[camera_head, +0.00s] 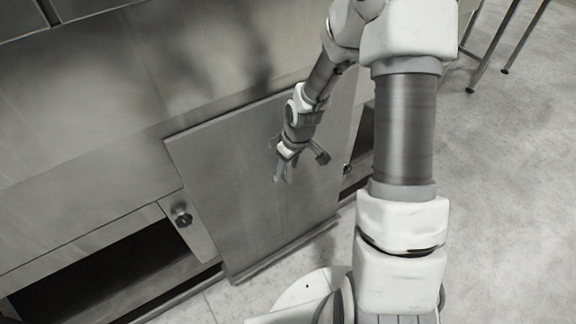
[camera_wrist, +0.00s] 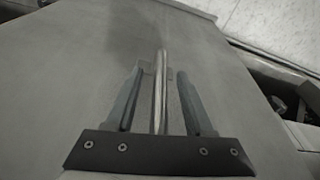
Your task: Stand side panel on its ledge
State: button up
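The side panel (camera_head: 225,190) is a large flat grey plate in front of the machine's lower side, slightly tilted. It also fills most of the wrist view (camera_wrist: 65,75). A thin upright handle bar (camera_wrist: 160,85) stands out from its face. My gripper (camera_head: 281,176) is at the panel's face, right of its middle. In the wrist view my gripper (camera_wrist: 160,85) is open, one finger on each side of the bar, with gaps on both sides. The panel's lower edge hides the ledge behind it, so I cannot tell whether it rests there.
A dark opening (camera_head: 85,270) lies left of the panel, with a black knob (camera_head: 182,216) on the frame beside it. Another knob (camera_head: 347,169) is at the panel's right edge. Metal stand legs (camera_head: 495,45) are at the upper right. The floor (camera_head: 510,190) at right is clear.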

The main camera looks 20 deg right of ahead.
jog(key=shift+s+f, duration=0.15)
jog(key=p+v, duration=0.6)
jog(key=v, duration=1.1)
jog(key=shift+r, duration=0.35)
jog(key=shift+a, duration=0.1)
